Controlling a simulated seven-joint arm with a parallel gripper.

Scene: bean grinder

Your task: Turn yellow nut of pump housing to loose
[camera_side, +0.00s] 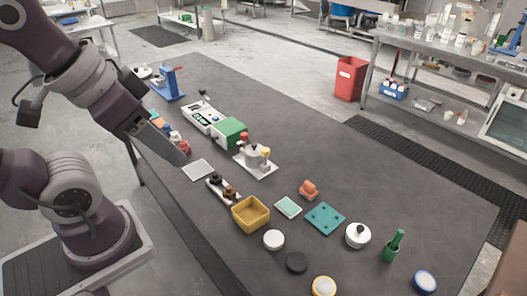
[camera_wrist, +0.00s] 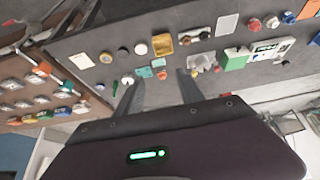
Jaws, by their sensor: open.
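The pump housing (camera_side: 252,156) is a grey body on a pale base plate near the middle of the table in the side view. Its yellow nut (camera_side: 265,152) sits on the right side, and a red knob (camera_side: 244,138) stands at its back.
A green and white machine (camera_side: 229,132) stands just behind the housing. A yellow bin (camera_side: 250,213), a teal plate (camera_side: 325,218) and several round lids lie toward the front. A blue stand (camera_side: 170,84) is at the far left. The table right of the housing is clear.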

